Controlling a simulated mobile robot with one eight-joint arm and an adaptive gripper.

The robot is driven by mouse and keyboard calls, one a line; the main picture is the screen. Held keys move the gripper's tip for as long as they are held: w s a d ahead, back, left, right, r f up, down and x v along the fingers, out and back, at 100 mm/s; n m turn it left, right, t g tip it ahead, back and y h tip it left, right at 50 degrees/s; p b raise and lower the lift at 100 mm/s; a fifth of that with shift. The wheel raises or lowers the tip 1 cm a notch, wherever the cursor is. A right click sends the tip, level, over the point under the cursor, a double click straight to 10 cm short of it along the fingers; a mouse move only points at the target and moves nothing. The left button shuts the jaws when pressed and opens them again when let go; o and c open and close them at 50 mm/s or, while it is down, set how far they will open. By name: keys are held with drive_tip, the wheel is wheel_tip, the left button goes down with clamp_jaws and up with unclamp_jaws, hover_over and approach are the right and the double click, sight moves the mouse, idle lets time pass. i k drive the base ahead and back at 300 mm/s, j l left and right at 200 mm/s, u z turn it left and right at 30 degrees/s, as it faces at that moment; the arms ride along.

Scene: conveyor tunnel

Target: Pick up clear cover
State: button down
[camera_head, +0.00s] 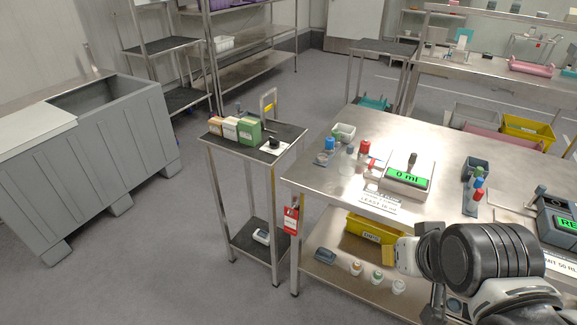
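I cannot make out a clear cover for certain. A small dark upright knob (412,158) stands at the back of the scale (404,176), whose green display reads "0 ml". Any clear material around the knob is too faint to tell. The scale sits on the metal table (330,180) at the right. My arm (490,258) shows at the lower right, in front of the table's near side. My gripper is not visible, so its state and hold do not show.
Small bottles and a red-capped container (364,149) stand left of the scale. A rack of tubes (474,195) and a dark device (556,215) are to its right. A small cart with boxes (249,130) stands left of the table. A grey bin (100,150) is far left; floor between is clear.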

sight(348, 159)
drive_tip(key=i+l+u, duration=0.1)
drive_tip(key=i, duration=0.3)
drive_tip(key=i+l+u, duration=0.1)
drive_tip(key=i, duration=0.3)
drive_tip(key=i+l, duration=0.25)
drive_tip(key=i+u, duration=0.05)
drive_tip(key=i, duration=0.05)
